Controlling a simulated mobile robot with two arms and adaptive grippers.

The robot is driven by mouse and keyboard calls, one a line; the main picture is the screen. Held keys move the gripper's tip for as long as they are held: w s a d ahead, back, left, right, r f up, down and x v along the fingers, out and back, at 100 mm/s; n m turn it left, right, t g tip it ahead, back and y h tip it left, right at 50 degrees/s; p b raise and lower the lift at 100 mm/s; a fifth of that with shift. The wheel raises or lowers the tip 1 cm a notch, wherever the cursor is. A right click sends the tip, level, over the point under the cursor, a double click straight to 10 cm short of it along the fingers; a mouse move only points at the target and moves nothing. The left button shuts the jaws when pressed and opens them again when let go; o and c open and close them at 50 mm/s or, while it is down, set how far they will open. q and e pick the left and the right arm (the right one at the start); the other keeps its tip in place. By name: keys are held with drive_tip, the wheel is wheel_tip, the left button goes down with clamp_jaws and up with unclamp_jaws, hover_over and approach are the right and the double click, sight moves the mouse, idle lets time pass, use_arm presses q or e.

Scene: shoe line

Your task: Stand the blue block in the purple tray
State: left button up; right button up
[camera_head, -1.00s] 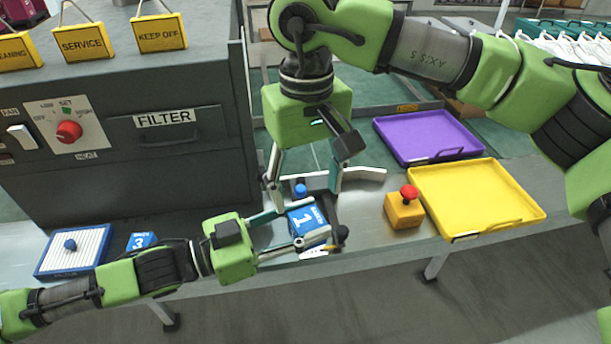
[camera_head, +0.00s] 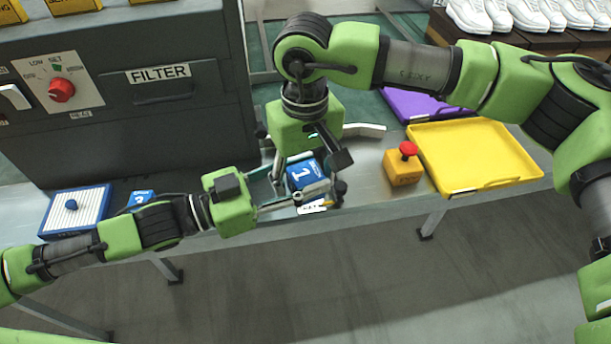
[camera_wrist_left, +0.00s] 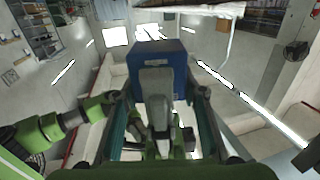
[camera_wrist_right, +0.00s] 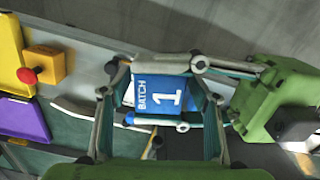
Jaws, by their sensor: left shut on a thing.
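The blue block (camera_head: 303,174), with "1" on its face, is at the front of the grey bench; the right wrist view shows it (camera_wrist_right: 162,90) with "BATCH 1". My left gripper (camera_head: 300,182) is shut on it from the left; the block (camera_wrist_left: 178,58) fills the space between its fingers in the left wrist view. My right gripper (camera_wrist_right: 165,104) reaches down from above, open, its fingers on either side of the block. The block's lower part is hidden by the fingers. The purple tray (camera_head: 405,106) is at the back right, partly hidden by my right arm; its visible part looks empty.
An empty yellow tray (camera_head: 478,153) stands in front of the purple one. A yellow box with a red button (camera_head: 403,164) stands between block and trays. A grey filter machine (camera_head: 120,100) rises at left.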

drive_tip(key=c, duration=1)
use_arm(q)
drive_tip(key=o, duration=1.3)
drive_tip(key=shift+a, duration=0.1)
